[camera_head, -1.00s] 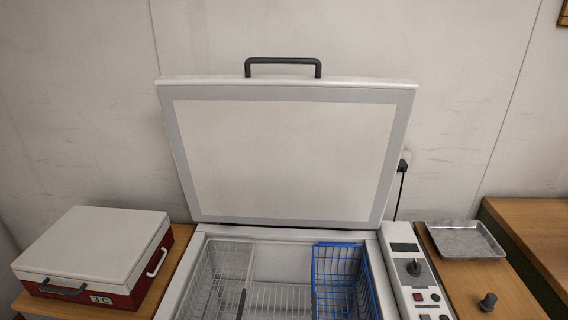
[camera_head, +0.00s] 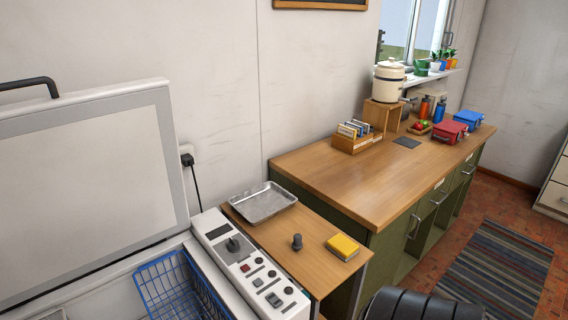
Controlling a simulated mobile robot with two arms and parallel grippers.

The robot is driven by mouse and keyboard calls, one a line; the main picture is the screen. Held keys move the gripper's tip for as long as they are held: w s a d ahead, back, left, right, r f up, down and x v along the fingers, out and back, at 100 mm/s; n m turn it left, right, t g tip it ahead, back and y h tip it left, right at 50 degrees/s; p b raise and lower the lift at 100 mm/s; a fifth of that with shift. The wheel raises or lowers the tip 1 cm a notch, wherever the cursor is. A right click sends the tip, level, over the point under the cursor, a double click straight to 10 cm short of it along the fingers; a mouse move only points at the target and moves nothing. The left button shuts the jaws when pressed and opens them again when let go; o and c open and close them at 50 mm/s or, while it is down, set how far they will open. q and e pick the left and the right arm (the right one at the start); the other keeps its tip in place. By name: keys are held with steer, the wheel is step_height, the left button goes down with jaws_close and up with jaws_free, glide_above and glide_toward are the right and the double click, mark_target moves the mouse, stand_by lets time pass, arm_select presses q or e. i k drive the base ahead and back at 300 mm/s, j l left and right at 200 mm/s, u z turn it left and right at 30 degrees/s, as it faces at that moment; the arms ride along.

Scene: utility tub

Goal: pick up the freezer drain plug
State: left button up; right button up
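A small dark grey plug with a rounded top (camera_head: 297,242), which looks like the freezer drain plug, stands upright on the narrow wooden side table (camera_head: 318,272). It is between the freezer's control panel (camera_head: 250,268) and a yellow block or sponge (camera_head: 342,246). Nothing touches the plug. Neither of my grippers is in view.
A shallow metal tray (camera_head: 262,202) lies behind the plug. The open freezer with its raised lid (camera_head: 85,190) and blue wire basket (camera_head: 175,287) is at left. A higher wooden counter (camera_head: 375,185) rises at right. A black ribbed shape (camera_head: 420,305) shows at bottom right.

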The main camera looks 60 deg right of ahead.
mark_target(297, 244)
steer(key=z, duration=1.85)
